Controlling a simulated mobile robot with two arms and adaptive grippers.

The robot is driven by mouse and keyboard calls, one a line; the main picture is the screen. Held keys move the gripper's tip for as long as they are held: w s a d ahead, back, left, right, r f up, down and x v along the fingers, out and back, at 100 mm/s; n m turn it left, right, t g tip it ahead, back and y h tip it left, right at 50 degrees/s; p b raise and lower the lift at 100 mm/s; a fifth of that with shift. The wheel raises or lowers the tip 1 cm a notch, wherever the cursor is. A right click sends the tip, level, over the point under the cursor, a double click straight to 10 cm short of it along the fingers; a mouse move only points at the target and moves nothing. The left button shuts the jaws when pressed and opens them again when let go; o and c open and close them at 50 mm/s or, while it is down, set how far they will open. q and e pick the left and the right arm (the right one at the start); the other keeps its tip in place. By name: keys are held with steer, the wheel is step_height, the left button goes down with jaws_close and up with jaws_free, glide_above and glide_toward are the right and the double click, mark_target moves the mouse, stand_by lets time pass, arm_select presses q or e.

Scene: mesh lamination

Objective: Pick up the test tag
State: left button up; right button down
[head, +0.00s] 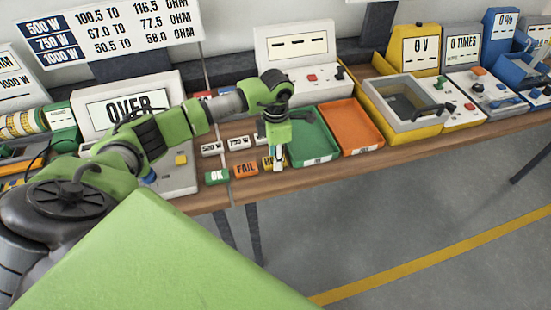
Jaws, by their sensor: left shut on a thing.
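Three coloured tags lie in a row at the table's front edge: a green OK tag (216,177), an orange FAIL tag (245,170) and a yellow tag (267,163) whose lettering is partly hidden. Behind them are white wattage tags (239,142). None is visibly labelled as the test tag. My left gripper (278,164) points down at the yellow tag, and its fingers cover the tag's right part. It is shut on what looks like this yellow tag. I cannot tell whether the tag is off the table. My right gripper is not in view.
A green tray (313,140) and an orange tray (350,126) stand right of my gripper. A tester reading OVER (128,108) is at the left. A white meter (296,47) stands behind. A yellow-framed bin (405,100) and more instruments fill the right.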

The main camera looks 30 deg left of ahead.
arm_select(q)
steer(key=shift+r, duration=0.45)
steer(key=s+r+b, duration=0.5)
steer(key=s+r, duration=0.6)
steer(key=s, duration=0.3)
steer(key=shift+d+r, duration=0.15)
steer(key=shift+r, duration=0.15)
